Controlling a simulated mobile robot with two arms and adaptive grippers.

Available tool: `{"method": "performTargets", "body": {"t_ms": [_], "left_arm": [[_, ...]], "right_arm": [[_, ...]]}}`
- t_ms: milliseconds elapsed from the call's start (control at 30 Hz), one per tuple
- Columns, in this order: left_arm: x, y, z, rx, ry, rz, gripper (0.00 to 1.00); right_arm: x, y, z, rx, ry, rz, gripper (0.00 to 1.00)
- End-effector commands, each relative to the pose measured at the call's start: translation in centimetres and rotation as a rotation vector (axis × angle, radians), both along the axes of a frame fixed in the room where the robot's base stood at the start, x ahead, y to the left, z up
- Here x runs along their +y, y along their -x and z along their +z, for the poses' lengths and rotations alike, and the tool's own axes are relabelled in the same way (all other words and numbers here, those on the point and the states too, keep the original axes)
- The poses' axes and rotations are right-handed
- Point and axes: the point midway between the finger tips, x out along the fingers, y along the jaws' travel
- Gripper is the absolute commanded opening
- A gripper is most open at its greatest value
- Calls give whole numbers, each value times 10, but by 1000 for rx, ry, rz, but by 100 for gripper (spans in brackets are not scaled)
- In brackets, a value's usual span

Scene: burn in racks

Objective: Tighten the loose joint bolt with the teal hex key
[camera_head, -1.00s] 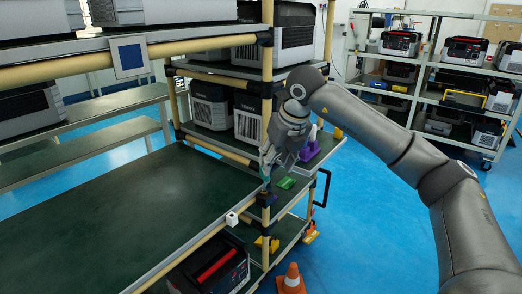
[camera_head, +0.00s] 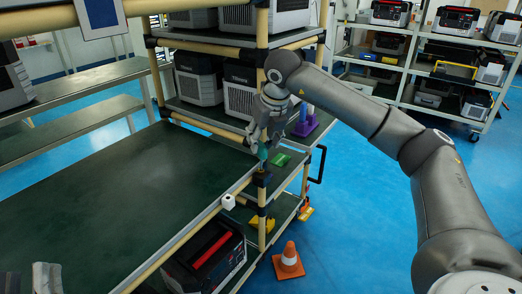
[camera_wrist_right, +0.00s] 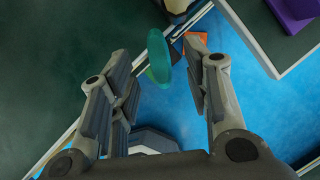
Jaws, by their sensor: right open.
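The teal hex key (camera_head: 263,152) stands at the corner post of the workbench, just above a black pipe joint (camera_head: 262,179). My right gripper (camera_head: 262,138) is right over it, pointing down. In the right wrist view the teal handle (camera_wrist_right: 158,58) lies between my two spread fingers, with visible gaps on both sides. The loose bolt itself is not discernible; the key's lower end is too small to tell. Two grey fingertips of my left gripper (camera_head: 29,280) show apart at the bottom left corner, with nothing between them.
The green bench top (camera_head: 120,190) is bare. A green item (camera_head: 281,159) and a purple holder (camera_head: 305,123) are right of the post. An orange cone (camera_head: 289,262) stands on the blue floor.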

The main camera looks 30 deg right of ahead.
Motion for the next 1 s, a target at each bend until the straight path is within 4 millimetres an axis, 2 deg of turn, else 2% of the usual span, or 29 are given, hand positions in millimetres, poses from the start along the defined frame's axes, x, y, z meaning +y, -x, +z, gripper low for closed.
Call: {"method": "performTargets", "body": {"t_ms": [200, 400, 867, 1000], "left_arm": [[1, 18, 22, -159, 46, -9, 40], [3, 32, 37, -263, 77, -15, 40], [4, 39, 43, -308, 90, -17, 40], [4, 39, 43, -307, 90, -17, 40]], "right_arm": [[-1, -9, -24, 0, 0, 1, 44], [-2, -15, -37, 0, -1, 0, 44], [-2, -17, -42, 0, -1, 1, 44], [-2, -17, -42, 0, -1, 1, 26]]}}
